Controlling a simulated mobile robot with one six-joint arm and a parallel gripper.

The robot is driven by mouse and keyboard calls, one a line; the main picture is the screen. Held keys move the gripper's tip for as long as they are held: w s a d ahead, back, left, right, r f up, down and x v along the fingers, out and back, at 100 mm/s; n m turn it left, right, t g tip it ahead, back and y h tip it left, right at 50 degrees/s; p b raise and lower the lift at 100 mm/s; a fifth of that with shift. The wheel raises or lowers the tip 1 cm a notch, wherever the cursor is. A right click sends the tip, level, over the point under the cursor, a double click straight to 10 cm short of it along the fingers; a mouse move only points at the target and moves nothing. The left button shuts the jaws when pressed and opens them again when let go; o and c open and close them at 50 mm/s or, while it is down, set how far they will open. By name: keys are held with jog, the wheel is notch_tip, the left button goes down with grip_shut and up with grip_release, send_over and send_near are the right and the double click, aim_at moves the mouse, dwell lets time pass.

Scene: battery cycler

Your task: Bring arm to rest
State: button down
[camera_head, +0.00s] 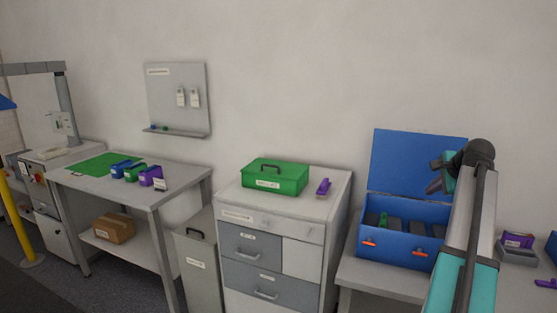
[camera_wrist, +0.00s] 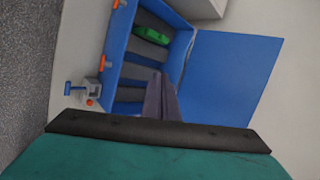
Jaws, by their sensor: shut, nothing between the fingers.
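My arm rises at the right of the head view, in front of an open blue case (camera_head: 395,245). My gripper (camera_head: 433,187) is up in front of the case's raised lid (camera_head: 405,160). In the wrist view my gripper's dark fingers (camera_wrist: 160,85) are together with nothing held, and appear over the case (camera_wrist: 120,40). The case has dark slotted padding, and a green piece (camera_wrist: 152,35) lies in one slot. The lid (camera_wrist: 235,75) stands open on the right of the wrist view. My arm hides part of the case in the head view.
A drawer cabinet (camera_head: 265,225) holds a green box (camera_head: 275,177) and a purple item (camera_head: 323,187). A workbench (camera_head: 185,177) at the left carries a green mat (camera_head: 100,168) and several coloured blocks. A grey holder with a purple piece (camera_head: 518,241) stands right of my arm.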

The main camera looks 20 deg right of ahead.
jog(key=w+a+f+n+g+y, duration=0.1)
jog(key=w+a+f, duration=0.3)
jog(key=a+f, duration=0.35)
jog(key=w+a+f+n+y, duration=0.1)
jog(key=w+a+f+y, duration=0.1)
jog(key=w+a+f, duration=0.5)
jog(key=w+a+f+n+g+y, duration=0.15)
jog(key=a+f, duration=0.35)
jog(key=f, duration=0.5)
jog(key=s+a+f+n+g+y, duration=0.1)
jog(key=s+a+f+n+g, duration=0.15)
jog(key=a+f, duration=1.95)
jog(key=s+a+f+n+g, duration=0.5)
jog(key=s+a+f+n, duration=0.1)
jog(key=s+a+f, duration=1.2)
jog(key=s+a+f+n+g+h, duration=0.1)
jog(key=s+f+n, duration=0.1)
jog(key=s+n, duration=0.4)
jog(key=s+a+f+n+g+h, duration=0.1)
jog(key=s+n, duration=0.5)
jog(key=s, duration=0.7)
jog(key=shift+s+a+f+g, duration=0.2)
jog(key=shift+a+f+g, duration=0.45)
jog(key=shift+g, duration=0.15)
